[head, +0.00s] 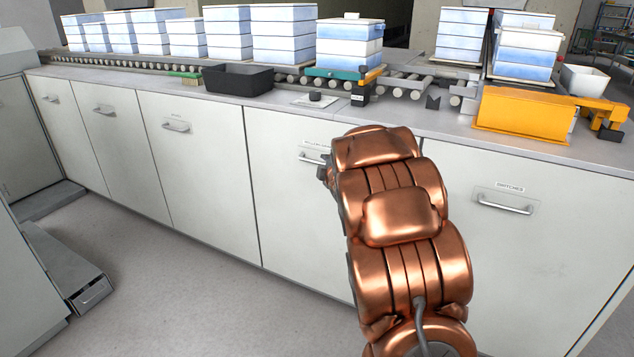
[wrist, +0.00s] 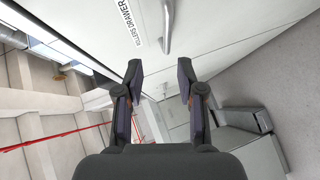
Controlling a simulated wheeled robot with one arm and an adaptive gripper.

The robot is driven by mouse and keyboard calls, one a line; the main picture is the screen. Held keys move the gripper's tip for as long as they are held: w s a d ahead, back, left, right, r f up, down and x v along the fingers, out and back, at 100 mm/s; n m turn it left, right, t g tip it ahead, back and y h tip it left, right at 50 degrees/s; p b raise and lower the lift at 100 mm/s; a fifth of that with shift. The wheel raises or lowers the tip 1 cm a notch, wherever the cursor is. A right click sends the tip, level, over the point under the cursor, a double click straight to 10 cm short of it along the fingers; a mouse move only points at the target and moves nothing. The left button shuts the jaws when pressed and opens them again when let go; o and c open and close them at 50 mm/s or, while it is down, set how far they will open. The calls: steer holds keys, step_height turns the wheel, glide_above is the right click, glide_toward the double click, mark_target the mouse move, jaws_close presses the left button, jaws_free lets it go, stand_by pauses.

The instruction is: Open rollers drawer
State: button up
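The rollers drawer (head: 292,215) is a pale front in the middle of the counter, flush with its neighbours and closed. Its metal bar handle (head: 311,160) sits near the top, under a small label, partly covered by my arm in the head view. In the wrist view the handle (wrist: 168,28) lies beyond the fingertips, beside the label "ROLLERS DRAWER" (wrist: 128,28). My gripper (wrist: 159,72) is open and empty, its two fingers apart and short of the handle. In the head view my arm hides most of the gripper.
The switches drawer (head: 505,201) is to the right, and other closed fronts are to the left. On the counter stand a black bin (head: 238,79), a roller conveyor with stacked boxes, and an orange fixture (head: 522,117). The floor (head: 215,290) in front is clear.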

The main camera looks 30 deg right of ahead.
mark_target(318, 163)
steer(key=shift+n+t+y, duration=0.4)
steer(key=shift+n+t, duration=0.4)
steer(key=shift+n, duration=0.1)
steer(key=shift+s+d+f+b+x, duration=0.15)
steer(key=shift+f+b+x, duration=0.3)
steer(key=shift+x, duration=1.25)
steer(key=shift+d+f+b+x, duration=0.1)
steer(key=shift+f+b+x, duration=0.3)
steer(key=shift+x, duration=1.3)
steer(key=shift+s+d+f+b+x, duration=0.15)
steer(key=shift+f+b+x, duration=0.3)
steer(key=shift+x, duration=1.3)
steer(key=shift+r, duration=0.1)
jaws_close()
